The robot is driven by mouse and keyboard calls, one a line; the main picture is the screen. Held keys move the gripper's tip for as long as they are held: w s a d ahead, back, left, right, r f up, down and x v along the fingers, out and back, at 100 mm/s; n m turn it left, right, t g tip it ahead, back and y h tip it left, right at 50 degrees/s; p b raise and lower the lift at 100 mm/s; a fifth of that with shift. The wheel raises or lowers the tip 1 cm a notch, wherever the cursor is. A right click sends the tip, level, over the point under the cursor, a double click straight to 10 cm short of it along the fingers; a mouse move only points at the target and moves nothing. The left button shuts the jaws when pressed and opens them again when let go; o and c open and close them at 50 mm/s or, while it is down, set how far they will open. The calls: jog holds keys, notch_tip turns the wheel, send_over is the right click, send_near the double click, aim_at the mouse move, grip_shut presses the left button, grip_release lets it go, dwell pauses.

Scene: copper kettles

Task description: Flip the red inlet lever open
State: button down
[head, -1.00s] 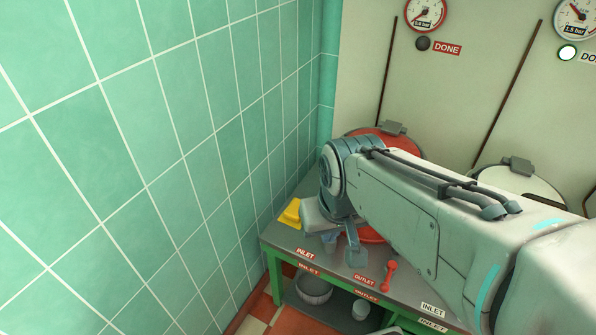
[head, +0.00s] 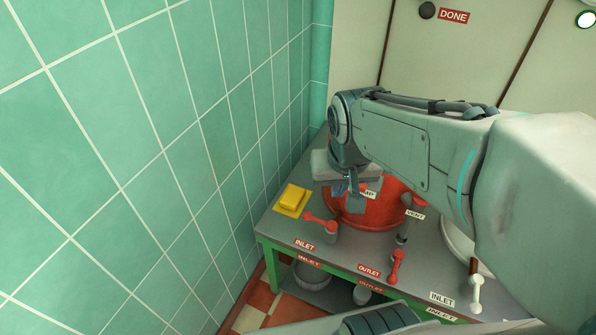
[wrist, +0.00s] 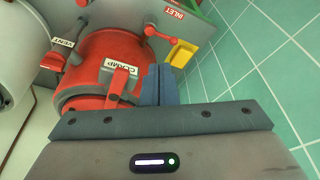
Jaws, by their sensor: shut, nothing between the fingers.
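The red inlet lever (head: 317,220) stands on a short grey post near the INLET label, left of the red kettle (head: 350,215) in the head view. It shows as a red bar with a round knob in the wrist view (wrist: 162,36), near the top. My gripper (head: 355,203) is in front of the kettle, to the right of and above the lever, apart from it. Its blue-grey fingers (wrist: 159,82) are shut and empty, beside the red clamp handle (wrist: 121,82). Whether they touch the kettle is unclear.
A yellow block (head: 293,198) lies left of the inlet lever, by the tiled wall (head: 150,150). The red outlet lever (head: 396,265) is at the table's front edge; a vent valve (head: 405,228) stands right of the kettle. A white lever (head: 476,292) is farther right.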

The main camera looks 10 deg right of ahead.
aim_at(319, 220)
jog(key=w+f+m+h+b, duration=0.1)
jog(key=w+f+m+b, duration=0.2)
jog(key=w+f+b, duration=0.9)
jog(key=w+f, duration=0.6)
jog(key=f, duration=0.2)
jog(key=shift+w+a+f+m, duration=0.3)
jog(key=shift+f+m, duration=0.1)
jog(key=b+x, duration=0.2)
jog(key=x, duration=0.8)
jog(key=shift+s+a+r+b, duration=0.15)
jog(key=shift+s+a, duration=0.1)
jog(key=shift+s, duration=0.3)
jog(key=shift+s+a+r+b, duration=0.15)
jog(key=shift+s+a, duration=0.15)
jog(key=shift+s, duration=0.3)
jog(key=shift+s+a+r+b, duration=0.15)
jog(key=shift+s+a, duration=0.1)
jog(key=shift+s, duration=0.3)
jog(key=shift+a, duration=0.15)
